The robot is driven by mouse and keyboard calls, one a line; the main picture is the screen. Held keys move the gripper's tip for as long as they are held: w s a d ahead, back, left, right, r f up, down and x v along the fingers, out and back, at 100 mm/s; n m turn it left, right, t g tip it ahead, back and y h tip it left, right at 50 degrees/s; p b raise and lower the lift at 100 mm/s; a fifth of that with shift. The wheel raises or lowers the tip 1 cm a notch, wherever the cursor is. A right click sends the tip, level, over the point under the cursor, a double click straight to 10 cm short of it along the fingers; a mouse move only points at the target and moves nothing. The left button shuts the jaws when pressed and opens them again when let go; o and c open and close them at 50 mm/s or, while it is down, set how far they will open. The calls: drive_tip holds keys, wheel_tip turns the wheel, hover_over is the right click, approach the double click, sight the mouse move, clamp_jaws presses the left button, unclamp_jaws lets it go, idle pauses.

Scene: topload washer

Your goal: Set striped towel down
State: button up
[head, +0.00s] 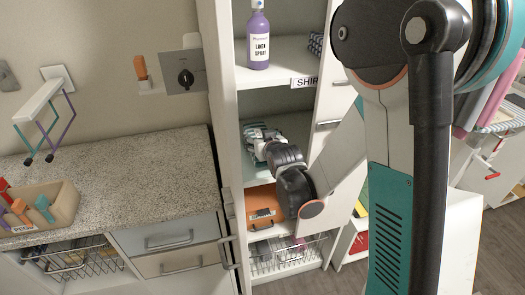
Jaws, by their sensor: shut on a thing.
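My gripper (262,148) reaches into the middle compartment of the tall white cabinet (222,100). It is shut on the striped towel (256,130), a pale cloth with dark stripes. The towel is at the compartment's left side, just over the greenish shelf surface (297,125). My gripper and wrist hide part of the towel. I cannot tell whether its underside touches the shelf.
A purple linen spray bottle (258,38) and a dark patterned cloth (316,42) are on the shelf above. An orange box (263,207) and a wire basket (284,254) are below. A speckled counter (130,170) with a peg bin (44,210) stands left.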

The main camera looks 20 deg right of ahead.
wheel_tip(320, 180, down, 4)
drive_tip(key=shift+r+b, duration=0.1)
drive_tip(key=shift+b, duration=0.8)
drive_tip(key=shift+r, duration=0.1)
drive_tip(key=o, duration=1.1)
